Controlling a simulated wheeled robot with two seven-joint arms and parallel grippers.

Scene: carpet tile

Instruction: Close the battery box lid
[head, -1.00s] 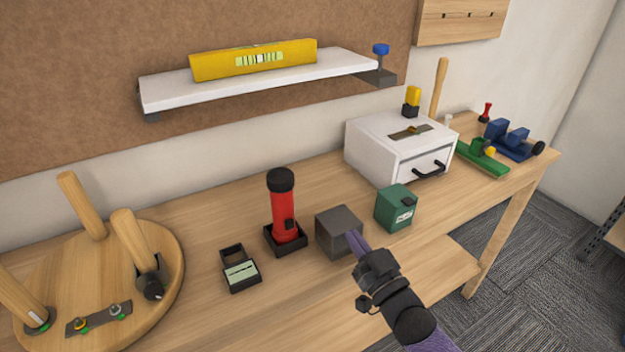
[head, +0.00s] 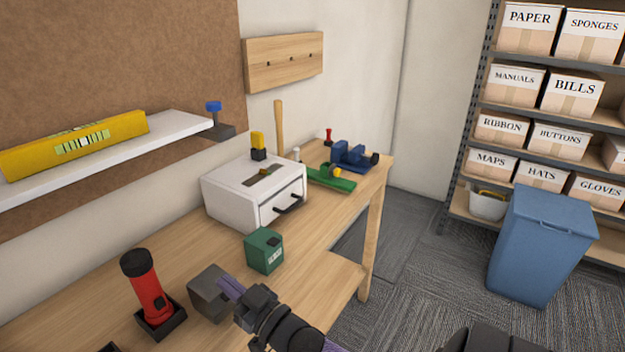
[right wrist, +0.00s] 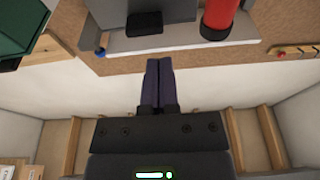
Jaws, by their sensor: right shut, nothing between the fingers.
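I cannot tell for sure which thing is the battery box; no open lid shows clearly. A dark grey box (head: 208,293) sits on the workbench beside the red flashlight. A green box (head: 264,251) with a pale label and a black tab stands just behind it to the right. My right gripper (head: 228,286), with purple fingers, is shut and empty, its tips at the grey box's right side and hiding part of it; contact is unclear. In the right wrist view, the shut fingers (right wrist: 158,66) point toward a dark box (right wrist: 185,10) with a black tab. My left gripper is out of view.
The red flashlight (head: 148,288) stands in a black holder. A white drawer box (head: 235,204) is farther back, with green and blue tools near the bench's far end. A shelf (head: 195,128) overhangs at left. A blue bin (head: 540,248) stands on the carpet.

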